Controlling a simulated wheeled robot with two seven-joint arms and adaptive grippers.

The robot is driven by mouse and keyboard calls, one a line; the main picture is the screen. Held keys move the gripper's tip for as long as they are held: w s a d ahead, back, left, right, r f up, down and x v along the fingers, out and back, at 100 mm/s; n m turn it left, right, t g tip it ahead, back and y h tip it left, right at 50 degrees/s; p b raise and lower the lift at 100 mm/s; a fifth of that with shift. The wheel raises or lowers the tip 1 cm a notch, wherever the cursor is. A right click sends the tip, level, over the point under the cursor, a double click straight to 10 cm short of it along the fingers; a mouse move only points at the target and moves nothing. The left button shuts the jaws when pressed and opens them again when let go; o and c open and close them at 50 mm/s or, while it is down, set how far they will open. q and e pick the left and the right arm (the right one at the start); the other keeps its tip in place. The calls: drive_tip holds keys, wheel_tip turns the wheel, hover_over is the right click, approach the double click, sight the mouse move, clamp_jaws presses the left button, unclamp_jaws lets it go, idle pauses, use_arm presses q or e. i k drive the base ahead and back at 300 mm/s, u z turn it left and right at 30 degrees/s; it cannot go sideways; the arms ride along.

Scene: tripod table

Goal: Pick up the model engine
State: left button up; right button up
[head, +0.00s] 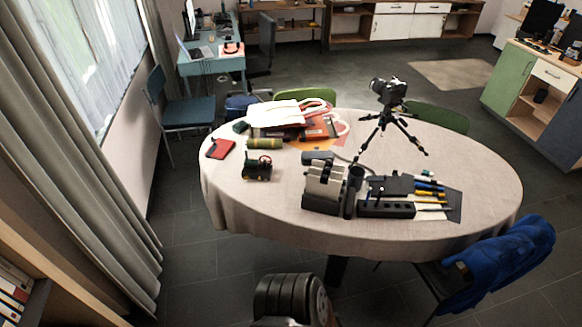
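A small dark green and black object with red parts, which looks like the model engine (257,168), stands on the left part of the round table (235,212). It is upright and nothing covers it. Bare cloth lies in front of it. Neither of my grippers can be made out in the head view. A dark rounded part at the bottom middle seems to be mine, and it is well apart from the engine.
A red box (220,149) and an olive cylinder (265,144) lie near the engine. A black-and-cream device (324,187) stands to its right, beside a black organizer (386,208) with pens. A camera on a tripod (387,120) stands farther back. A chair with blue cloth (505,265) is at right.

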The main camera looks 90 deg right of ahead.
sight(252, 169)
drive_tip(key=z, duration=1.6)
